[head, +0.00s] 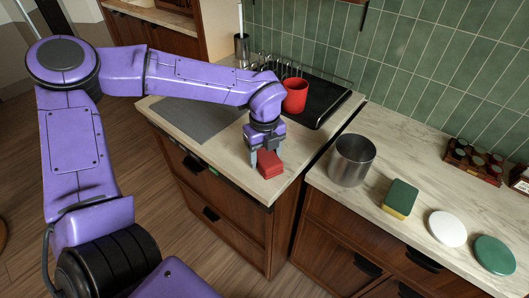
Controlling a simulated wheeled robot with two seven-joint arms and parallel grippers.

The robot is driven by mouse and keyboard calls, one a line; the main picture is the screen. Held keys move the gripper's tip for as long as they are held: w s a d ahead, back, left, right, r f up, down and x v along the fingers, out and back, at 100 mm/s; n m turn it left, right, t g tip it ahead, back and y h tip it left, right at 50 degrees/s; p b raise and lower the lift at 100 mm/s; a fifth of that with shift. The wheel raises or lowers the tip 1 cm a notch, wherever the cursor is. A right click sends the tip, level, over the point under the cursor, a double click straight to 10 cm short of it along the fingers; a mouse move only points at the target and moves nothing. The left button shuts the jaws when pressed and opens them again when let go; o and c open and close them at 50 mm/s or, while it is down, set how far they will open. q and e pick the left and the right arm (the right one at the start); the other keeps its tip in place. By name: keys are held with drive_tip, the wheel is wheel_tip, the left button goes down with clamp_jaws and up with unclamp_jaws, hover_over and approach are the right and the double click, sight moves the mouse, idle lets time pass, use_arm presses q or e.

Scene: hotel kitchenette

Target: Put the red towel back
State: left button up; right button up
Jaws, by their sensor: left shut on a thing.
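The red towel (269,164) is a small folded block at the front right corner of the left counter. My left gripper (266,161) reaches down from above and is shut on the red towel. The towel is at or just above the counter top; I cannot tell if it touches. Part of it is hidden behind the fingers. My right gripper does not show.
A grey mat (200,118) lies to the left. Across a gap, the right counter holds a steel canister (352,161), a green and yellow sponge (400,198), a white disc (447,228) and a green disc (494,254).

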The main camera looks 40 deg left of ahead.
sight(264, 152)
use_arm(q)
drive_tip(key=shift+s+f, duration=0.1)
drive_tip(key=shift+f, duration=0.1)
drive_tip(key=o, duration=1)
drive_tip(key=shift+r, duration=0.1)
drive_tip(key=shift+r, duration=0.25)
wheel_tip(264, 152, up, 12)
drive_tip(key=shift+f+b, duration=0.1)
drive_tip(key=shift+b, duration=0.45)
